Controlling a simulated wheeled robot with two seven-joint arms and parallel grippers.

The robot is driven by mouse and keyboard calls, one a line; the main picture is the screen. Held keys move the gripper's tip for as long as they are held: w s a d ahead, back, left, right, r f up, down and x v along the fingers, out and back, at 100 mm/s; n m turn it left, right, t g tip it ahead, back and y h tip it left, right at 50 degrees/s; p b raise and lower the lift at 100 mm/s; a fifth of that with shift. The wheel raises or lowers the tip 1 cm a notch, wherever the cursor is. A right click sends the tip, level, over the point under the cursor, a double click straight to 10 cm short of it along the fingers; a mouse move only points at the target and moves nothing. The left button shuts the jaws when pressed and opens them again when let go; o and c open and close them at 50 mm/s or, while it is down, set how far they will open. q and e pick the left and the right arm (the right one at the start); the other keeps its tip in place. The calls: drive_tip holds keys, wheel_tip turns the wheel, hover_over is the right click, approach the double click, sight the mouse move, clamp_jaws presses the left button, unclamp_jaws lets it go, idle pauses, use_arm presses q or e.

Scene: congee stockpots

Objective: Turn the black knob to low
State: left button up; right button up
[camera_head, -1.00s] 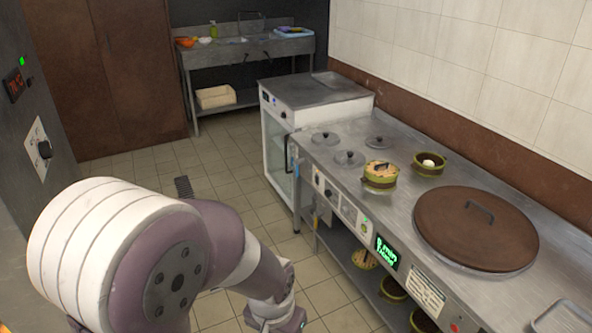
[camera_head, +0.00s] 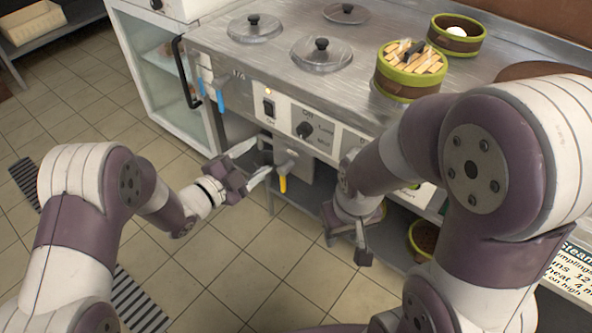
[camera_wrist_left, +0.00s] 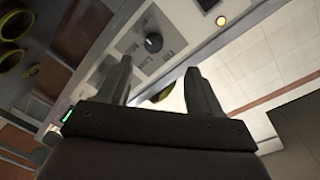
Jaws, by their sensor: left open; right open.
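The black knob (camera_head: 305,129) sits on the white control panel (camera_head: 330,140) on the counter's front, with labels that look like Off above it and Low and Med to its right. Its exact pointing direction is too small to tell. My left gripper (camera_head: 256,160) is open and empty, below and left of the knob, apart from it. In the left wrist view the knob (camera_wrist_left: 153,42) shows beyond the fingertips, in the gap between them. My right gripper (camera_head: 347,246) is open and empty, lower down in front of the counter.
A black rocker switch (camera_head: 268,108) sits left of the knob under a small lit lamp (camera_head: 268,91). A yellow-handled tool (camera_head: 283,180) hangs below the panel. Lidded pots (camera_head: 321,52) and a bamboo steamer (camera_head: 410,70) are on top. A door handle (camera_head: 183,70) juts out at left.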

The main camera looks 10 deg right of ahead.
sight(301, 133)
use_arm(q)
drive_tip(key=shift+m+h, duration=0.5)
drive_tip(key=shift+h, duration=0.1)
drive_tip(key=b+x, duration=0.1)
drive_tip(key=x, duration=0.3)
drive_tip(key=b+x, duration=0.1)
drive_tip(key=x, duration=0.3)
drive_tip(key=s+f+b+x, duration=0.1)
drive_tip(key=b+x, duration=0.1)
drive_tip(key=x, duration=0.2)
drive_tip(key=shift+d, duration=0.4)
drive_tip(key=shift+w+d+r, duration=0.1)
drive_tip(key=shift+w+d, duration=0.1)
drive_tip(key=shift+d, duration=0.2)
use_arm(e)
wheel_tip(301, 133, down, 5)
drive_tip(key=shift+f, duration=0.2)
use_arm(q)
drive_tip(key=c, duration=1.1)
